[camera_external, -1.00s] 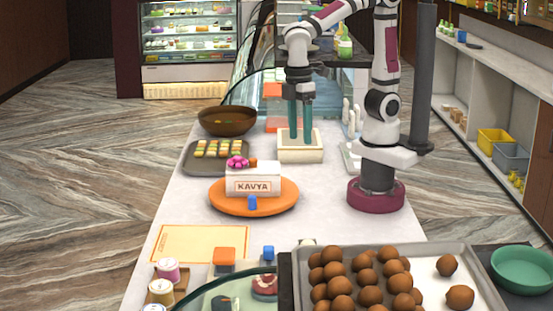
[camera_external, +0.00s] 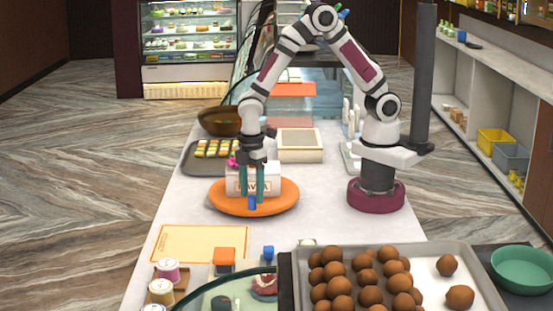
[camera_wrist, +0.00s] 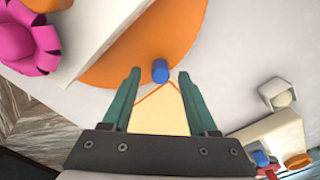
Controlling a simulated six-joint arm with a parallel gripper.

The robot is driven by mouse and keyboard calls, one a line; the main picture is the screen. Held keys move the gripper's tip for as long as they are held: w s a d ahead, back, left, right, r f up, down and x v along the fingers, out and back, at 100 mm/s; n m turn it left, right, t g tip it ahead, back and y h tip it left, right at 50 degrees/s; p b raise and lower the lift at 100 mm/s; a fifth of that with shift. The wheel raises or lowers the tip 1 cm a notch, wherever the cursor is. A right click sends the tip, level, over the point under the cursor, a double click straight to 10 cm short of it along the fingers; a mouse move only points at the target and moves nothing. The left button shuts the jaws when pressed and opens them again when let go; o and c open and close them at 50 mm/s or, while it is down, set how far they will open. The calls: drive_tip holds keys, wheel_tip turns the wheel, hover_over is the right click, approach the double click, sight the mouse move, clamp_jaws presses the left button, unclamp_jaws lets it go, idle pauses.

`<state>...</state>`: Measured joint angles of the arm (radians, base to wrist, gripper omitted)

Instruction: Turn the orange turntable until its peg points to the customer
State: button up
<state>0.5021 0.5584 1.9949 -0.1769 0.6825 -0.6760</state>
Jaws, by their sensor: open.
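The orange turntable (camera_external: 284,203) lies on the white counter and carries a white box (camera_external: 273,183) lettered KAVYA. Its blue peg (camera_external: 252,203) stands near the front rim. In the wrist view the peg (camera_wrist: 160,71) sits at the edge of the orange disc (camera_wrist: 178,38). My gripper (camera_external: 252,200) is over the front of the turntable, fingers pointing down. In the wrist view its teal fingers (camera_wrist: 160,80) are apart, one on each side of the peg, with gaps between. I cannot tell the fingertips' exact height.
An orange-edged mat (camera_external: 200,243) lies in front of the turntable. A sweets tray (camera_external: 190,168) and brown bowl (camera_external: 215,120) are behind left. A cream box (camera_external: 300,147) stands behind right. A tray of brown balls (camera_external: 440,290) is at front right.

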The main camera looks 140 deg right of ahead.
drive_tip(key=shift+f, duration=0.65)
drive_tip(key=shift+c, duration=0.2)
clamp_jaws()
drive_tip(key=shift+r, duration=0.1)
idle(0.6)
